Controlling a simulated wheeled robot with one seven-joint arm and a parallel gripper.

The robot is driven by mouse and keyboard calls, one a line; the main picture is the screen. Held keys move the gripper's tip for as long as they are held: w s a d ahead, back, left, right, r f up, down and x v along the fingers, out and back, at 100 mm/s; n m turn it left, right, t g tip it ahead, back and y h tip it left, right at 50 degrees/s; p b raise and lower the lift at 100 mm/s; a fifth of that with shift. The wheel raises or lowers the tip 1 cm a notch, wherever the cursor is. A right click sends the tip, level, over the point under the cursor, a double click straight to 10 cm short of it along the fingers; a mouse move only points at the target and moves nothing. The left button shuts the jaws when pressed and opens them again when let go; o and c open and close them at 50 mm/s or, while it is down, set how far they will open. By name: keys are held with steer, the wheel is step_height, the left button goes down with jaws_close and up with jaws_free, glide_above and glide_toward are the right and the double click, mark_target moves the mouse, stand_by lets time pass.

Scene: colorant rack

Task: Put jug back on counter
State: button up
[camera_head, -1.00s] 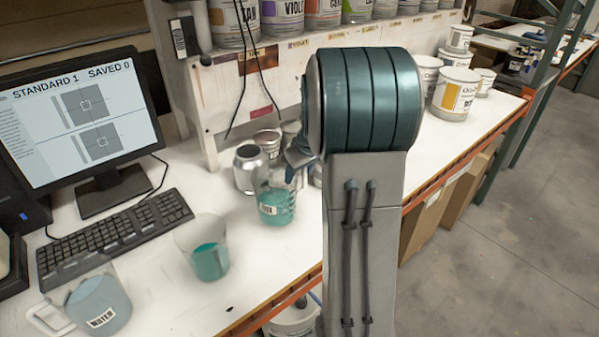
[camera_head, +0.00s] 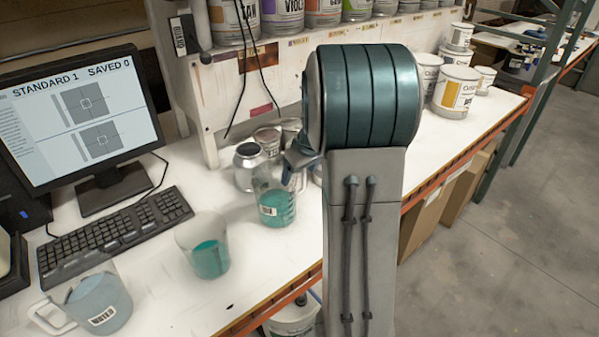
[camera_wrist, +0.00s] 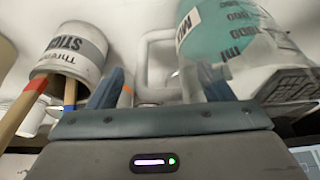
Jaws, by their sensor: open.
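A clear jug (camera_head: 276,207) with teal liquid and a white label stands on the white counter (camera_head: 262,262), in front of a silver can. The jug also shows in the wrist view (camera_wrist: 222,40), with its handle (camera_wrist: 155,55) pointing toward my gripper. My gripper (camera_wrist: 160,85) is open, its two blue fingers on either side of the handle. I cannot tell whether a finger touches it. In the head view my gripper (camera_head: 297,160) is at the jug's upper right, mostly hidden behind my arm.
A second clear cup with teal liquid (camera_head: 210,259) and a water jug (camera_head: 98,303) stand nearer the front left. A silver can (camera_head: 247,167) is close behind the jug. A keyboard (camera_head: 115,232) lies left. In the wrist view, a can labelled STICKS (camera_wrist: 75,52) holds sticks beside the gripper.

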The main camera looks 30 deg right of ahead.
steer(key=a+b+v, duration=0.1)
steer(key=v, duration=0.9)
steer(key=s+a+f+m, duration=0.1)
steer(key=s+a+f, duration=0.1)
steer(key=s+a, duration=0.6)
steer(key=s+a+f+m, duration=0.1)
steer(key=s+a+f, duration=0.1)
steer(key=s+a, duration=0.7)
steer(key=s, duration=0.4)
steer(key=shift+a+g+h, duration=0.2)
steer(key=shift+g+h, duration=0.1)
steer(key=shift+g, duration=0.1)
